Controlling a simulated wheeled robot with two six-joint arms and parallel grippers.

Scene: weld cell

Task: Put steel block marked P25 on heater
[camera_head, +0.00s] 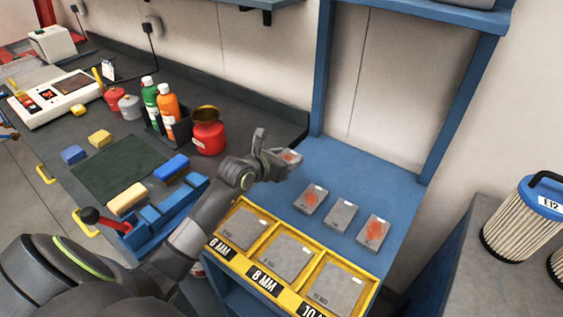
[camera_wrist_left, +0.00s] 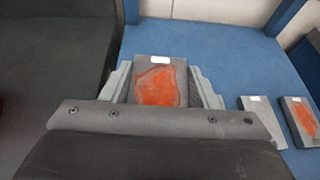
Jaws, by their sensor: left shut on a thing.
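My left gripper (camera_head: 282,158) is shut on a grey steel block (camera_head: 290,157) with an orange-red patch and a small white label. It is at the back left of the blue shelf. In the left wrist view the held block (camera_wrist_left: 160,88) sits between the two fingers (camera_wrist_left: 165,85). Its marking is too small to read, and I cannot tell its height above the shelf. A white device with a dark plate and red displays, which looks like the heater (camera_head: 58,95), stands at the far left on the dark bench. My right gripper is not in view.
Three other blocks lie on the blue shelf (camera_head: 300,160): one left (camera_head: 311,198), one middle (camera_head: 341,215), one right (camera_head: 373,232). A yellow tray (camera_head: 212,246) holds plates. Bottles (camera_head: 168,105), a red pot (camera_head: 208,133) and a blue vise-like fixture (camera_head: 165,212) stand on the bench.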

